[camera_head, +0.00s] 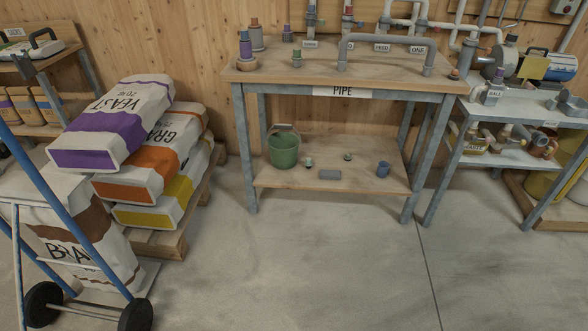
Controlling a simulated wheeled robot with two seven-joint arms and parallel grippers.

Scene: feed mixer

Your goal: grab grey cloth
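Neither of my grippers is in this view.
The pipe table (275,72) carries pipe parts on top. Feed sacks (115,125) lie on a pallet at left, with a blue hand truck (60,205) in front. A metal shelf unit (500,157) stands at right. The concrete floor (320,260) before the table is clear.

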